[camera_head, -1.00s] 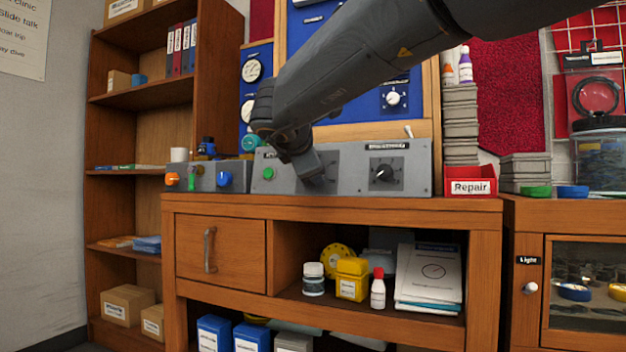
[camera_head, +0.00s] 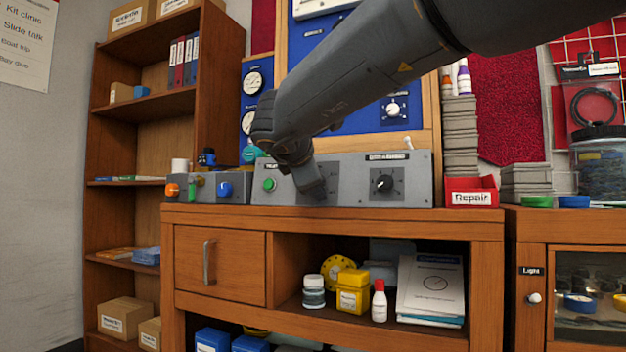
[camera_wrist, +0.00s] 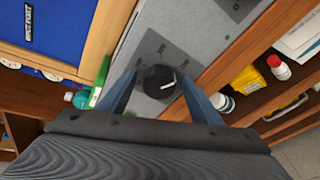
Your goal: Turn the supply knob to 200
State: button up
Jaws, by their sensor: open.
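A round black knob (camera_wrist: 157,84) with a white pointer line sits on the grey panel in the wrist view. The pointer is toward the right of the picture. My gripper (camera_wrist: 158,76) is open, with one blue-grey finger on each side of the knob; whether they touch it I cannot tell. In the head view my gripper (camera_head: 313,190) is at the front of the grey testbench panel (camera_head: 345,188) and hides that knob. A second black knob (camera_head: 383,184) with a white pointer is to the right on the same panel. The scale marks are too small to read.
A green button (camera_head: 269,184) is left of my gripper. A smaller grey box with an orange knob (camera_head: 172,190) and a blue knob (camera_head: 225,189) stands further left. A red Repair bin (camera_head: 471,191) and stacked grey trays (camera_head: 460,135) stand right of the panel.

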jog(key=p+v, duration=0.2)
jog(key=v, duration=0.6)
jog(key=shift+w, duration=0.1)
